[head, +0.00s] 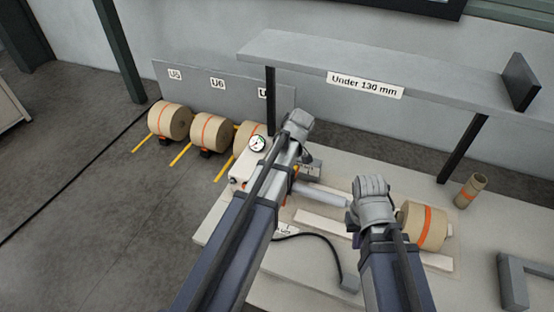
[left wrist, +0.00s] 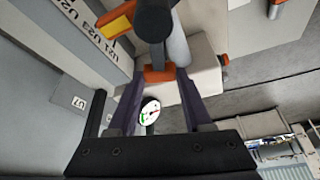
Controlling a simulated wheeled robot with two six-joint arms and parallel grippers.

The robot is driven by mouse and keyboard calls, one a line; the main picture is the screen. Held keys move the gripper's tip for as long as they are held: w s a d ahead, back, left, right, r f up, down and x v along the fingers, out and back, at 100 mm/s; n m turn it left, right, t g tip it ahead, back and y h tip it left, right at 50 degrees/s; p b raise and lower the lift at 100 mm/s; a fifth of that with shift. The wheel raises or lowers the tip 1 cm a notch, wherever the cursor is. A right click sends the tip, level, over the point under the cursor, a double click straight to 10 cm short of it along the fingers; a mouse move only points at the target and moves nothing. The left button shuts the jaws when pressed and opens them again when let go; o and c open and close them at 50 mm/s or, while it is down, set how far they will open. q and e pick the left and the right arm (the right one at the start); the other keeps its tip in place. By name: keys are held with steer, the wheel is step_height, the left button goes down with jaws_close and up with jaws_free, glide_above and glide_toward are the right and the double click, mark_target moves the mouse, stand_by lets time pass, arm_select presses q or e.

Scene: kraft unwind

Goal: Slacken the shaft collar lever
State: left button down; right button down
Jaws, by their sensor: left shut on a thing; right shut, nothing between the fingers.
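In the left wrist view the two fingers of my left gripper (left wrist: 164,82) are closed on a short orange piece, which looks like the shaft collar lever (left wrist: 160,74). A dark round part (left wrist: 153,20) and a light grey cylinder (left wrist: 180,45) are just beyond it. In the head view my left arm covers most of the collar area. The grey shaft (head: 322,195) extends to the right from under that arm. My right gripper (head: 370,187) is shut and empty near the shaft's right end, left of a kraft roll (head: 422,226). I cannot tell whether it touches the shaft.
A round gauge (head: 257,143) sits on the white unit beside my left arm. Several kraft rolls stand along the wall at left, one of them here (head: 169,120). A shelf (head: 390,75) marked "Under 130 mm" overhangs the back. A cardboard core (head: 470,190) stands at right.

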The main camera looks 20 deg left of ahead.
arm_select(q)
steer(key=shift+c, duration=1.6)
jaws_free()
steer(key=p+v, duration=0.7)
steer(key=v, duration=0.1)
steer(key=shift+a, duration=0.1)
steer(key=shift+f, duration=0.1)
steer(key=shift+f, duration=0.1)
steer(key=s+d+f+m+g+h+b, duration=0.1)
steer(key=s+d+f+m+b, duration=0.2)
steer(key=s+d+m, duration=0.5)
steer(key=s+d+f+m+g+h+b, duration=0.1)
steer(key=s+d+f+m+h+b, duration=0.1)
steer(key=s+d+f+m, duration=0.3)
steer(key=s+d+m+b, duration=0.1)
steer(key=s+d+m, duration=0.2)
steer(key=s, duration=0.3)
steer(key=shift+m+b, duration=0.3)
steer(key=shift+m, duration=0.4)
